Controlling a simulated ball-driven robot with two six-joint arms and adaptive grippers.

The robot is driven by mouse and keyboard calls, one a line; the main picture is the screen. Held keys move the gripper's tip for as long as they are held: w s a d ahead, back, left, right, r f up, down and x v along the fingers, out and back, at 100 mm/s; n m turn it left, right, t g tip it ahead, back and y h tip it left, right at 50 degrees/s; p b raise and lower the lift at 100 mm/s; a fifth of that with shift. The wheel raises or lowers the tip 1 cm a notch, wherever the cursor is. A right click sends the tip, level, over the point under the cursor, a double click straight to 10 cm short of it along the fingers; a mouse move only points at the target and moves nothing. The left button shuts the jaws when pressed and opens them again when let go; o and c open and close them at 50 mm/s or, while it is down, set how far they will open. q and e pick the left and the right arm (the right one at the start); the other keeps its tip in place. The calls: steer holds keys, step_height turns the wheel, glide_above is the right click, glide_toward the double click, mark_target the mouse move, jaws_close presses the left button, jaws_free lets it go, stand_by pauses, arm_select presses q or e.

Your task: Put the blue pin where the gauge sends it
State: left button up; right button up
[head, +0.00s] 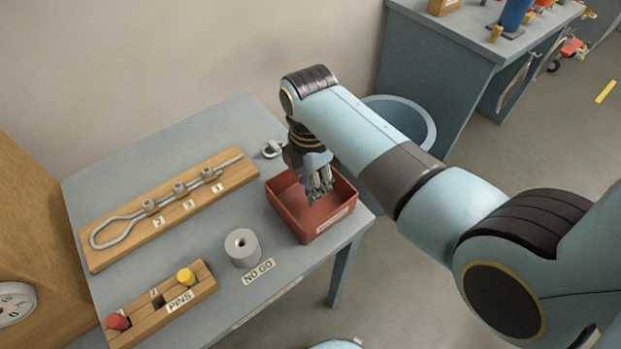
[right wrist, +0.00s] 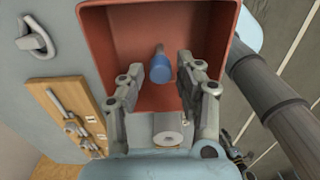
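The blue pin (right wrist: 160,68) shows in the right wrist view inside the red bin (right wrist: 115,60), its blue head toward the camera. Whether it rests on the floor of the bin I cannot tell. My right gripper (right wrist: 155,85) is open, with a finger on each side of the pin and gaps between. In the head view my right gripper (head: 318,190) reaches down into the red bin (head: 300,228) and hides the pin. The grey ring gauge (head: 242,258) stands on the table beside a NO GO label (head: 258,271). My left gripper is out of view.
A wooden PINS rack (head: 165,318) holds a red pin (head: 116,321) and a yellow pin (head: 186,277). A wooden board (head: 105,255) carries a wire loop with nuts. The bin sits at the table's right edge. A round blue tub (head: 425,120) stands behind my arm.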

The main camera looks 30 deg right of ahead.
steer(key=shift+o, duration=0.6)
steer(key=shift+r, duration=0.35)
step_height(320, 180, up, 12)
steer(key=shift+r, duration=0.25)
